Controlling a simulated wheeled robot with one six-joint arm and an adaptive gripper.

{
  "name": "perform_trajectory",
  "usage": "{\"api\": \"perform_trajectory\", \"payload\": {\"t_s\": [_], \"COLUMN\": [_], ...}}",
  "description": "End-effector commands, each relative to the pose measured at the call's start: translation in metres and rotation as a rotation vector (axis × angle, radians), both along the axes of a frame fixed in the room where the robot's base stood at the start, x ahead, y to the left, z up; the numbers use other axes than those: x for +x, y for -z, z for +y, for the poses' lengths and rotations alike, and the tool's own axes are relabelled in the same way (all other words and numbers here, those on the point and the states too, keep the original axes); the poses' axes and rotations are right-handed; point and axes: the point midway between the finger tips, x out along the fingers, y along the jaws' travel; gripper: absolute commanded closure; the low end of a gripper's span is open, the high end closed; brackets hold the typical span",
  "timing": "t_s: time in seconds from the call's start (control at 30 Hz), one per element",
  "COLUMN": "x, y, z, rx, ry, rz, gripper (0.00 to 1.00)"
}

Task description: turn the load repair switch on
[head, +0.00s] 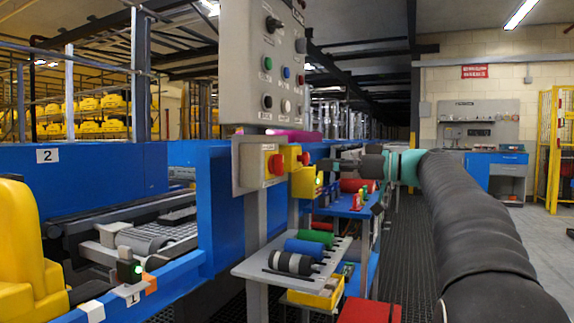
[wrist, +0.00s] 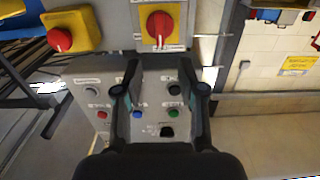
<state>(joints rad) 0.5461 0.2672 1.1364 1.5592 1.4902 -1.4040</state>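A grey control panel (head: 250,65) hangs at upper centre in the head view. It carries a black rotary switch (head: 272,23) at its top, with rows of round buttons below. The wrist view shows the panel upside down, with the rotary switch (wrist: 167,131) low in the picture. The labels are too small to read, so I cannot tell which control is marked load repair. My gripper (wrist: 160,90) is open and empty, its two fingers apart in front of the panel. In the head view my gripper (head: 330,164) is right of and below the panel.
A red rotary switch on a yellow plate (head: 275,163) sits under the panel, beside a red stop button on a yellow box (head: 304,158). A shelf (head: 275,268) with coloured rollers stands below. The blue conveyor frame (head: 222,205) is left. Open floor lies at right.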

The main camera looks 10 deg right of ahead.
Motion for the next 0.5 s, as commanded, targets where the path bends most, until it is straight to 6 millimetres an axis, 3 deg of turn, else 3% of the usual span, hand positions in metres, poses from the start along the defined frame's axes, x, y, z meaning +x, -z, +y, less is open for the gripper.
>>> {"api": "perform_trajectory", "payload": {"t_s": [0.5], "x": [0.053], "y": [0.0], "z": [0.074], "rx": [0.0], "ry": [-0.002], "rz": [0.003], "gripper": [0.6]}}
